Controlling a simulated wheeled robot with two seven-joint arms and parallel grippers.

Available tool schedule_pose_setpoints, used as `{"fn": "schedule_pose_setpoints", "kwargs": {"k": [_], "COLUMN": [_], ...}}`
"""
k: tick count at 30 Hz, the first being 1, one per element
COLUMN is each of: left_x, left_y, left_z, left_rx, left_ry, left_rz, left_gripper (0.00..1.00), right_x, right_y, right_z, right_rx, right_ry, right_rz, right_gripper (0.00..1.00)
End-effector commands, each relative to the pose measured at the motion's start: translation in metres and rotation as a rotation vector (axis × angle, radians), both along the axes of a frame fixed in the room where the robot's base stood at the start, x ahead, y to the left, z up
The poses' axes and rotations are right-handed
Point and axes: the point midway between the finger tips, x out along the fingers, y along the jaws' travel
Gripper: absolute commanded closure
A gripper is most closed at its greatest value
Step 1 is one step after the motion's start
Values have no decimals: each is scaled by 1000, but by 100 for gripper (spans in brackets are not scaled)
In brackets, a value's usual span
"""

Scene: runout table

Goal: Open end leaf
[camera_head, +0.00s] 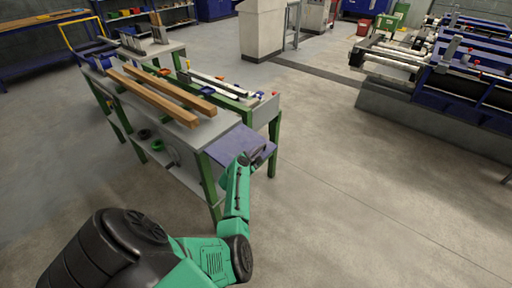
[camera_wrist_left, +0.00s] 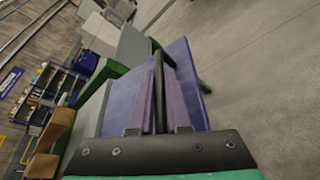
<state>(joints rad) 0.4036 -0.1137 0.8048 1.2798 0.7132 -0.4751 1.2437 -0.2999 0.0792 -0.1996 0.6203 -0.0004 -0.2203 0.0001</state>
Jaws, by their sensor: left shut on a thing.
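The end leaf (camera_head: 231,144) is a flat blue-purple panel at the near right end of the runout table (camera_head: 213,132). It extends out from the table end, roughly in line with the top; its exact tilt is hard to tell. My left gripper (camera_head: 257,155) is at the leaf's outer end and shut on it. In the left wrist view the leaf (camera_wrist_left: 182,62) spreads past my left gripper (camera_wrist_left: 162,106), with a dark bar running along between the fingers. The exact grip contact is partly hidden. My right gripper is not in view.
Two wooden beams (camera_head: 160,96) lie along the tabletop. Green legs (camera_head: 207,180) and a lower shelf (camera_head: 180,172) stand close to my left arm. A blue machine (camera_head: 460,80) stands at the far right. The floor (camera_head: 370,190) right of the table is clear.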

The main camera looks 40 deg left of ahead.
Motion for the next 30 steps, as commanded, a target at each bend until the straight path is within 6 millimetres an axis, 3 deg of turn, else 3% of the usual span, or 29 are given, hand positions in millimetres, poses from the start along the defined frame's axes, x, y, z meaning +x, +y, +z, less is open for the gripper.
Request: {"fn": "schedule_pose_setpoints", "kwargs": {"k": [1,6,23,24,25,30], "left_x": [1,1,0,0,0,0], "left_y": [0,2,4,4,4,4], "left_z": [13,20,21,21,21,21], "left_rx": [-22,-82,-111,-111,-111,-110], "left_ry": [-1,-3,-4,-4,-4,-3], "left_rz": [-1,-1,1,1,1,1], "left_gripper": [100,100,100,70,58,55], "right_x": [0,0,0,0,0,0], "right_y": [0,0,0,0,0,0], "right_z": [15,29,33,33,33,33], "right_rx": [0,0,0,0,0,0], "right_ry": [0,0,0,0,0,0], "right_rz": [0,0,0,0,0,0], "right_gripper": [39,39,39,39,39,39]}}
